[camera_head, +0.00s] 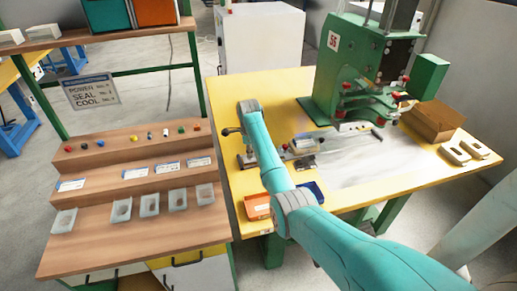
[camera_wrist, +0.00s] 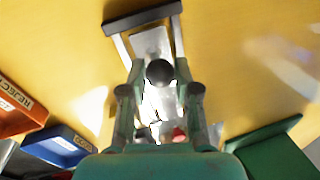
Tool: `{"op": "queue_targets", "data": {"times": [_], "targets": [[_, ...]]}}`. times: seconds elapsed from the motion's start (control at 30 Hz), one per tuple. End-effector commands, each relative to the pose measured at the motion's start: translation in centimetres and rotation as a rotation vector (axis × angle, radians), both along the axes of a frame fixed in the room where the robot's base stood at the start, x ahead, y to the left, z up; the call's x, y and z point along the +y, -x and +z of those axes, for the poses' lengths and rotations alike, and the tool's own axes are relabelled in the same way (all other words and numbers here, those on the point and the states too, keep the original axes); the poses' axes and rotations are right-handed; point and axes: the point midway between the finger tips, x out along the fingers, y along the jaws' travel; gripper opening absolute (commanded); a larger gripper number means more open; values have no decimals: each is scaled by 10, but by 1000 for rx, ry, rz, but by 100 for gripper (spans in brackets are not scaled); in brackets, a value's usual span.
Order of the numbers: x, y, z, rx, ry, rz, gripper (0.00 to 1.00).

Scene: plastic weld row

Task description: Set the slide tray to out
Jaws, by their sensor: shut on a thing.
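The slide tray (camera_wrist: 150,42) is a bright metal plate between two pale rails with a dark crossbar at its far end. In the wrist view a dark round knob (camera_wrist: 160,72) stands over it. My gripper (camera_wrist: 160,75) has its two green fingers closed on either side of this knob. The green press (camera_head: 355,70), marked 56, stands to the right of the tray.
An orange bin (camera_head: 258,206) labelled REJECT and a blue bin (camera_head: 312,191) stand near the table's front edge. A cardboard box (camera_head: 433,120) and pale parts (camera_head: 464,150) lie at right. A stepped wooden rack (camera_head: 130,235) with several pale cups stands left.

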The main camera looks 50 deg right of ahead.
Motion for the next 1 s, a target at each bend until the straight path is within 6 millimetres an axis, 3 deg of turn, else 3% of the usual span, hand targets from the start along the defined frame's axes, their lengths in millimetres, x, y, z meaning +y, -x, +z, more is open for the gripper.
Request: {"op": "queue_targets", "data": {"times": [0.47, 0.5, 0.6, 1.0], "targets": [[8, -4, -1, 0, -3, 4, 0], [8, -4, -1, 0, -3, 4, 36], [8, -4, -1, 0, -3, 4, 56], [6, -3, 6, -1, 0, 0, 56]]}}
